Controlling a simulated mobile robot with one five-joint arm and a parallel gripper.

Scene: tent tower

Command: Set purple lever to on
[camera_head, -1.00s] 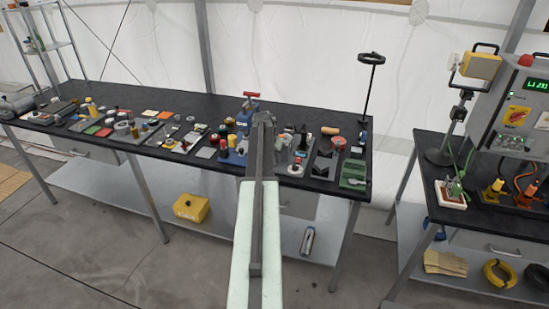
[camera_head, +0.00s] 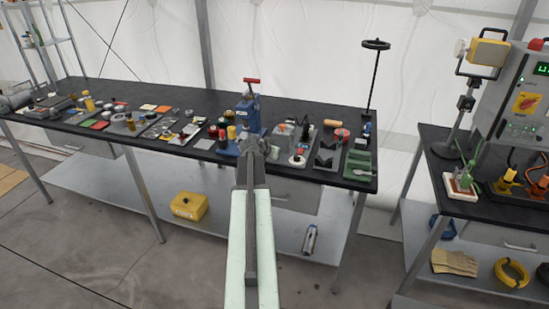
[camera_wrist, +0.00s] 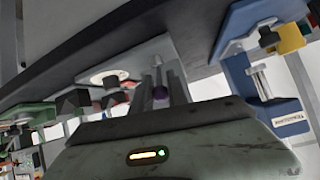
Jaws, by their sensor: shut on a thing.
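The purple lever (camera_wrist: 160,92) shows as a small purple tip between my two fingers in the wrist view. My gripper (camera_wrist: 163,84) is shut on it, and the fingers hide most of it. A grey plate (camera_wrist: 140,62) lies behind the fingers. In the head view my gripper (camera_head: 253,147) is at the front part of the black bench (camera_head: 300,106). The lever is hidden behind my arm there, so its on or off position cannot be told.
A blue vise with a red handle (camera_head: 248,110) stands just behind my gripper; blue metalwork (camera_wrist: 275,100) is close on the right in the wrist view. A green tray (camera_head: 357,163) and dark V-blocks (camera_head: 325,155) sit to the right. Small parts crowd the bench's left.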

